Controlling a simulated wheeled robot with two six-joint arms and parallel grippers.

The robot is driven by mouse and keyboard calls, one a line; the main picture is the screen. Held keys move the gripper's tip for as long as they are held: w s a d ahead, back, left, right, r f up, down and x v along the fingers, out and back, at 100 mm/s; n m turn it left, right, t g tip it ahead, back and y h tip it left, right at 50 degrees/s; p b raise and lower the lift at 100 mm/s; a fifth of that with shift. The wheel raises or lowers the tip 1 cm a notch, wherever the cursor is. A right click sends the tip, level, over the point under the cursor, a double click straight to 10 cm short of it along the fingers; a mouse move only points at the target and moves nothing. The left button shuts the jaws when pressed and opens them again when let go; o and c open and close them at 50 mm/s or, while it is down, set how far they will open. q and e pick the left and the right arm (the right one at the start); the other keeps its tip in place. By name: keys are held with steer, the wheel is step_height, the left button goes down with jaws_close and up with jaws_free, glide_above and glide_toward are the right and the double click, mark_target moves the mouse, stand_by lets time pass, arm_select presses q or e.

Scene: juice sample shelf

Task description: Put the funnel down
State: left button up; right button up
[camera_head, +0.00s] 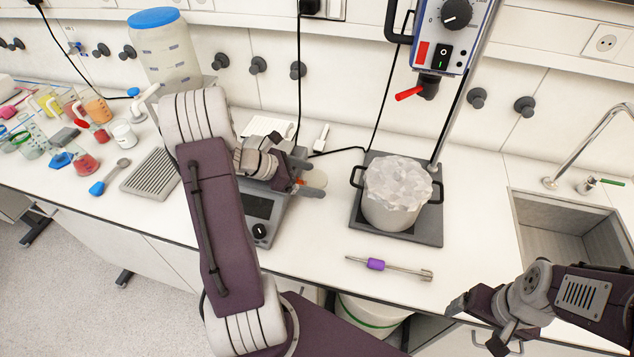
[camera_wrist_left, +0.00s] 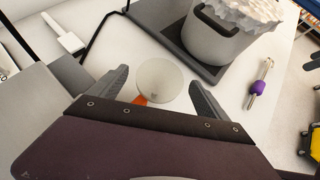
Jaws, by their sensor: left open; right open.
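A pale, translucent round piece, apparently the funnel (camera_head: 316,179), is at the right side of the grey bench device (camera_head: 262,205). In the left wrist view the funnel (camera_wrist_left: 162,78) lies between the spread fingers of my left gripper (camera_wrist_left: 164,88), with an orange part at its near edge. A gap shows between it and each finger. My left gripper (camera_head: 312,176) is open; its fingers are partly hidden in the head view. I cannot tell whether the funnel rests fully on the counter. My right gripper (camera_head: 478,322) is open and empty at the counter's front edge, lower right.
A steel pot (camera_head: 391,212) with a crumpled cover stands on a dark base plate (camera_head: 428,232) under the stirrer unit (camera_head: 447,35). A purple-handled tool (camera_head: 375,264) lies in front. A sink (camera_head: 565,235) is at right; several beakers and bottles crowd the left.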

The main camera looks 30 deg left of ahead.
mark_target(323, 182)
arm_select(q)
steer(key=shift+w+a+f, duration=0.1)
steer(key=x, duration=0.5)
steer(key=shift+c, duration=0.7)
steer(key=c, duration=1.3)
